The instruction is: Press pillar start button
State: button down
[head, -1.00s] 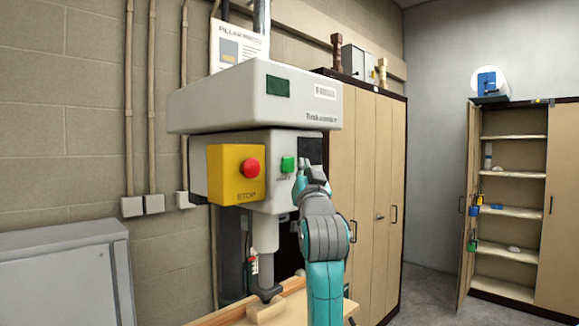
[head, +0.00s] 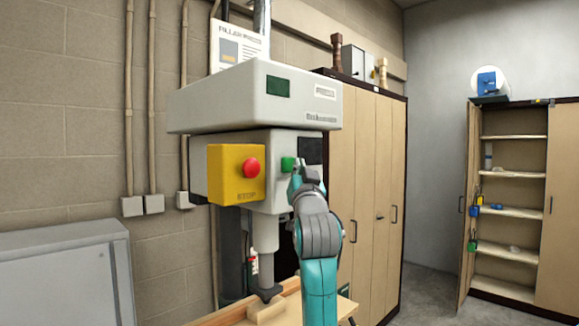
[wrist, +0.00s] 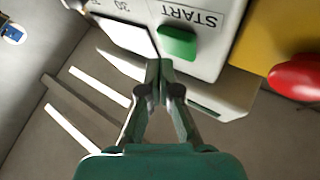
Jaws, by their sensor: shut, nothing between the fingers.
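The green start button (head: 288,164) is on the front of the grey pillar press (head: 255,95), right of the yellow stop box. In the wrist view the button (wrist: 178,43) sits under an upside-down START label (wrist: 190,15). My gripper (head: 297,165) is just right of the button in the head view and partly overlaps its edge. In the wrist view my gripper's closed fingertips (wrist: 159,66) are just beside the button, with nothing held. I cannot tell whether they touch it.
The yellow box (head: 236,174) with the red stop button (head: 250,168) is close to the left of the green button. A wooden piece (head: 267,311) lies under the press. Tall cabinets (head: 365,175) stand behind my arm, and a grey cabinet (head: 65,275) is at left.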

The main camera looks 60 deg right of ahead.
jog(key=shift+w, duration=0.1)
dwell(0.7)
jog(key=shift+w+d, duration=0.1)
jog(key=shift+w, duration=0.2)
jog(key=shift+w+d, duration=0.15)
jog(key=shift+w, duration=0.35)
dwell(0.8)
jog(key=shift+s, duration=0.15)
dwell(0.3)
jog(key=shift+s+a, duration=0.2)
jog(key=shift+s, duration=0.55)
jog(key=s, duration=0.2)
jog(key=s+a, duration=0.1)
jog(key=s, duration=0.2)
jog(key=shift+a, duration=0.1)
jog(key=shift+w, duration=0.1)
dwell(0.7)
